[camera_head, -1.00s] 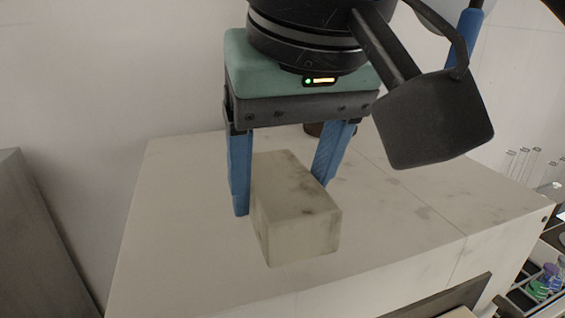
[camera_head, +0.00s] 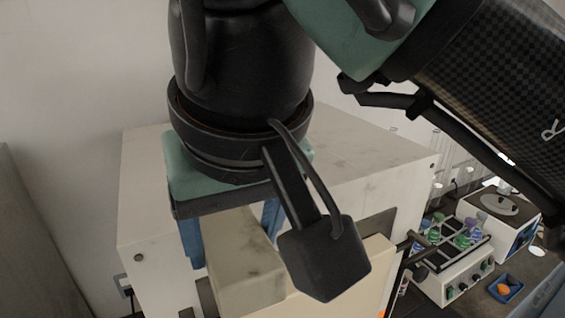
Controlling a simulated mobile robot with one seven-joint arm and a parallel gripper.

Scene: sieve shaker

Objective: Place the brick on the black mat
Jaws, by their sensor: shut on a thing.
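The brick (camera_head: 244,262) is a pale grey-beige block with darker smudges. It is between the blue fingers of my gripper (camera_head: 234,247), which is shut on it. The brick is held in front of the white cabinet's front side, toward the bottom of the picture. The upper part of the brick is hidden under the gripper's palm, and a black camera-like block on my arm covers the area to its right. I see no black mat in this view.
The white cabinet (camera_head: 375,160) has a bare top with faint smudges. To its right, a shaker with flasks (camera_head: 455,255), another white device (camera_head: 500,215) and a small blue tray (camera_head: 505,288) stand on a dark bench. A grey panel (camera_head: 30,240) stands at left.

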